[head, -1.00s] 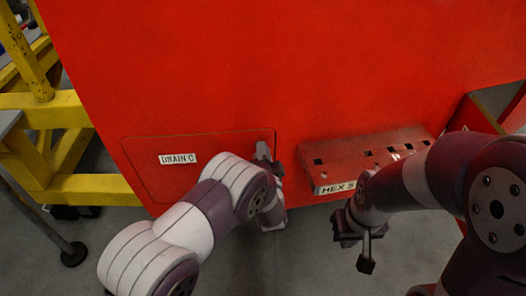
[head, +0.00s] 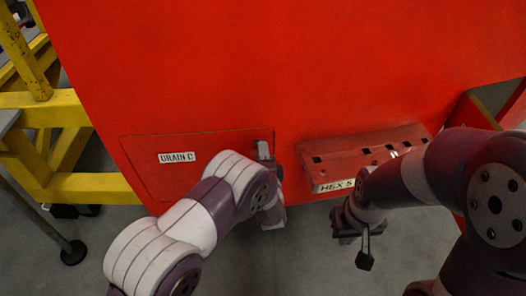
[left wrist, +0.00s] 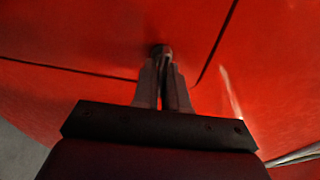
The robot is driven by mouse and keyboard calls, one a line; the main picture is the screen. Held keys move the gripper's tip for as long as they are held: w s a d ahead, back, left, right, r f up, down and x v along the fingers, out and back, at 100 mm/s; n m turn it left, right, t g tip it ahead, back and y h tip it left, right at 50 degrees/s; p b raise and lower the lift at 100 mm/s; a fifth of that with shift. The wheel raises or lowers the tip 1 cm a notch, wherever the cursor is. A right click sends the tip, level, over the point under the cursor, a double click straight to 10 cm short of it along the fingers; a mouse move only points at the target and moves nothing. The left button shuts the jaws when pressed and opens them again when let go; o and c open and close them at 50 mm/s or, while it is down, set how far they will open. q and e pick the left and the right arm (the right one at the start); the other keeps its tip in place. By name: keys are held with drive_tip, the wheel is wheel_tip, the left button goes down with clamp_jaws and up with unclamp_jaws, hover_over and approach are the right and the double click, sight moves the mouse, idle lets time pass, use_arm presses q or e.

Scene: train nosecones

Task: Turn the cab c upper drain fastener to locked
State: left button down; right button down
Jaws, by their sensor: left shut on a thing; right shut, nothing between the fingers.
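The red drain panel (head: 215,170) carries a "DRAIN C" label (head: 177,157) and sits low on the red cab wall. My left gripper (head: 264,150) is at the panel's upper right corner. In the left wrist view its fingers (left wrist: 162,85) are closed together on the small dark upper drain fastener (left wrist: 161,50), beside the rounded panel seam. Most of the fastener is hidden by the fingers, and I cannot read its angle. My right gripper (head: 358,242) is shut and empty, hanging below the hex rack.
A red rack (head: 365,155) with square holes and a "HEX 5" label juts out right of the panel, close to my right arm. A yellow frame (head: 60,115) stands at the left. Grey floor shows below the cab.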

idle(0.3)
use_arm(q)
drive_tip(key=c, duration=1.3)
unclamp_jaws()
drive_tip(key=shift+d, duration=0.1)
drive_tip(key=shift+o, duration=0.2)
drive_tip(key=s+b, duration=0.1)
drive_tip(key=s, duration=1.1)
drive_tip(key=shift+s+d, duration=0.35)
drive_tip(key=shift+d, duration=0.1)
